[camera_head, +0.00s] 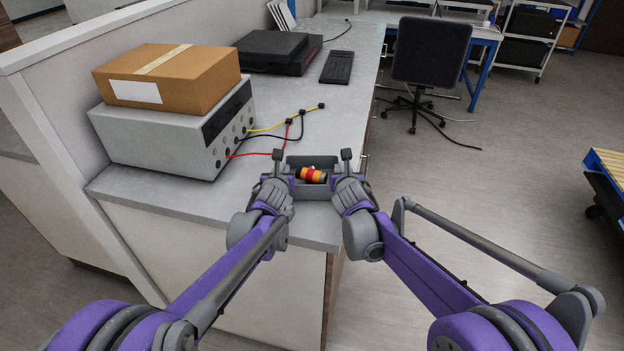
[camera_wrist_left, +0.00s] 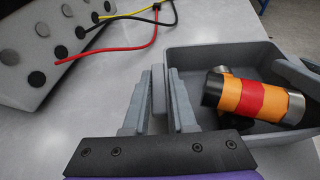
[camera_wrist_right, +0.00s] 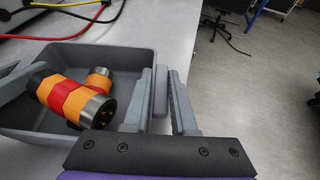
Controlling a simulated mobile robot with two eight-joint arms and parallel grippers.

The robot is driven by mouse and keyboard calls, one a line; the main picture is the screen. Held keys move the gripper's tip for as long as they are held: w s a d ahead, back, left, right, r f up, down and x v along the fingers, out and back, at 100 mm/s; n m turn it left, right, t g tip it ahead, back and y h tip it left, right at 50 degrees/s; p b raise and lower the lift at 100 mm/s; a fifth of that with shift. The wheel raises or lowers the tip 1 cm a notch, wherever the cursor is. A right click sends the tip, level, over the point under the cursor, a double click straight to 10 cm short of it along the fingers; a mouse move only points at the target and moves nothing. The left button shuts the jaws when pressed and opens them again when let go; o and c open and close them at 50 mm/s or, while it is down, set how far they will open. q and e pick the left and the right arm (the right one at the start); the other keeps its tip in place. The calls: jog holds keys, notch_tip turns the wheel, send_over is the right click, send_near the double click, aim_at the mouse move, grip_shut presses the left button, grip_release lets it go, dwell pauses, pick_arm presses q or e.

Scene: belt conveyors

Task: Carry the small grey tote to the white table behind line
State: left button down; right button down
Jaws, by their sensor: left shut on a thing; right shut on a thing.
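The small grey tote (camera_head: 314,193) is at the near end of a light grey counter, between my two grippers. It holds orange, red and black cylindrical parts (camera_head: 312,175), also clear in the left wrist view (camera_wrist_left: 254,98) and right wrist view (camera_wrist_right: 75,98). My left gripper (camera_head: 279,165) is shut on the tote's left wall, with a finger on each side in the left wrist view (camera_wrist_left: 160,100). My right gripper (camera_head: 346,165) is shut on the right wall, also seen in the right wrist view (camera_wrist_right: 160,100). I cannot tell whether the tote's base touches the counter.
A grey instrument (camera_head: 165,140) with a cardboard box (camera_head: 167,78) on top stands left, its cables (camera_head: 290,122) trailing behind the tote. A black device (camera_head: 272,50) and keyboard (camera_head: 337,67) lie farther back. An office chair (camera_head: 430,55) stands beyond; open floor (camera_head: 480,210) lies right.

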pick_arm(q)
jog(key=shift+r, duration=0.1)
pick_arm(e)
jog(key=shift+r, duration=0.1)
